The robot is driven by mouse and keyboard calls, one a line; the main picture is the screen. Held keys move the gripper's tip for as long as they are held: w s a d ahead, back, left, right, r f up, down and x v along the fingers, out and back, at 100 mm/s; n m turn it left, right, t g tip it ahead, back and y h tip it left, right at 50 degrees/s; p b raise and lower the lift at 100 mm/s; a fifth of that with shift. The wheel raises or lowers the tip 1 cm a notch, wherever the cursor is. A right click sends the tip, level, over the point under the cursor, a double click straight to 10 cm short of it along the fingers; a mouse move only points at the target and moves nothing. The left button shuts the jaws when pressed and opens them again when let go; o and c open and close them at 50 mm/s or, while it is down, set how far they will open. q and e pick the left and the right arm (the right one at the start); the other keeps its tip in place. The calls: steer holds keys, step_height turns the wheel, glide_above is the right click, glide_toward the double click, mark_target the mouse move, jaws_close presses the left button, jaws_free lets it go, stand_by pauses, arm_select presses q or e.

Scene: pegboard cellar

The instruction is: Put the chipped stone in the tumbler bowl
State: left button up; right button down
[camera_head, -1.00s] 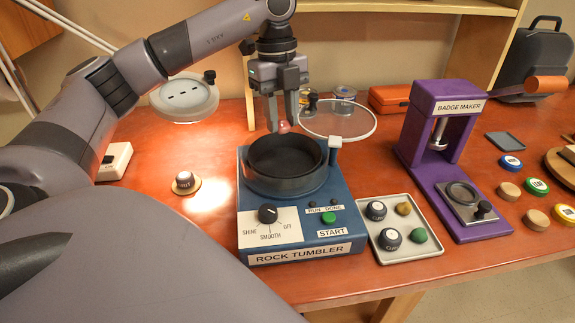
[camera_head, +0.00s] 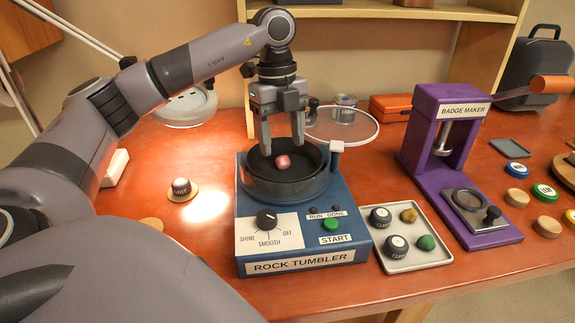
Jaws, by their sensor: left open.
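The chipped stone (camera_head: 283,162), small and reddish pink, is inside the dark round tumbler bowl (camera_head: 286,190) on top of the blue rock tumbler (camera_head: 354,238). I cannot tell whether it touches the bowl's floor. My left gripper (camera_head: 281,147) points down over the bowl, with its fingers apart and the fingertips at the rear part of the bowl, just above the stone. The fingers do not grip the stone. The clear round lid (camera_head: 340,124) is swung aside behind the bowl on its hinge post. My right gripper is out of view.
A grey tray (camera_head: 405,260) with two labelled jars and two small stones stands right of the tumbler. The purple badge maker (camera_head: 440,165) stands further right. A labelled jar (camera_head: 181,187) sits on a wooden disc at left. A tin (camera_head: 344,108) stands behind the lid.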

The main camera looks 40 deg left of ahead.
arm_select(q)
step_height(320, 180, up, 7)
steer(key=shift+a+p, duration=0.4)
steer(key=shift+p, duration=0.05)
stand_by(0.5)
